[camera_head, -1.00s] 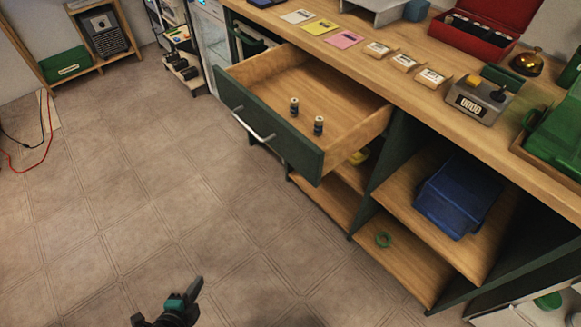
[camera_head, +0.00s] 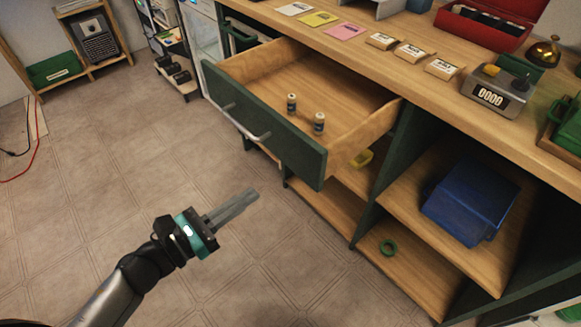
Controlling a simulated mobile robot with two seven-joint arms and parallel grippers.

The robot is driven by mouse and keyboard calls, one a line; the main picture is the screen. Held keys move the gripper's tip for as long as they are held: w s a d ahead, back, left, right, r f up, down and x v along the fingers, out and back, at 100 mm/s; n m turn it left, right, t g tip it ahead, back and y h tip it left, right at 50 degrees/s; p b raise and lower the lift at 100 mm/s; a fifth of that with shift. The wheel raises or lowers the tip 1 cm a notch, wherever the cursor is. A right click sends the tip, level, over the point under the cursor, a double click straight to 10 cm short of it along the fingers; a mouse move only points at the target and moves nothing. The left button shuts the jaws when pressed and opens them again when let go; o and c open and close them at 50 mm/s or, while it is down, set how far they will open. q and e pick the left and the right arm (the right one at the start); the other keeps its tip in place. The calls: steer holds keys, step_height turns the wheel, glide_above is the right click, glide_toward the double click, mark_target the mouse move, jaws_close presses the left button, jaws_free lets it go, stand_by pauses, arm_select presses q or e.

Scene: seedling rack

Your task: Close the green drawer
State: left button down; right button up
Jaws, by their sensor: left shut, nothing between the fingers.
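The green drawer (camera_head: 290,143) is pulled far out from under the wooden counter. Its dark green front carries a silver bar handle (camera_head: 246,126), and its wooden inside shows from above. My left gripper (camera_head: 244,202) comes in from the lower left. Its fingers are together and empty, and they point up and right toward the drawer front. In the picture it is below the drawer front and apart from it. My right gripper is not in view.
The counter (camera_head: 520,128) holds cards, labelled packets, a counting device (camera_head: 497,90) and a red case (camera_head: 490,22). The tiled floor (camera_head: 130,170) before the drawer is clear.

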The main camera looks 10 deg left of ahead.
arm_select(q)
glide_toward(301, 161)
steer(key=x, duration=0.5)
steer(key=shift+w, duration=0.2)
steer(key=shift+x, duration=0.8)
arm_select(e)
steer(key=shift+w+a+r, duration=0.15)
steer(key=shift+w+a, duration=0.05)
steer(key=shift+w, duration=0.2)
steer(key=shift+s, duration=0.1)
arm_select(q)
steer(key=shift+w+d, duration=0.1)
steer(key=shift+d, duration=0.05)
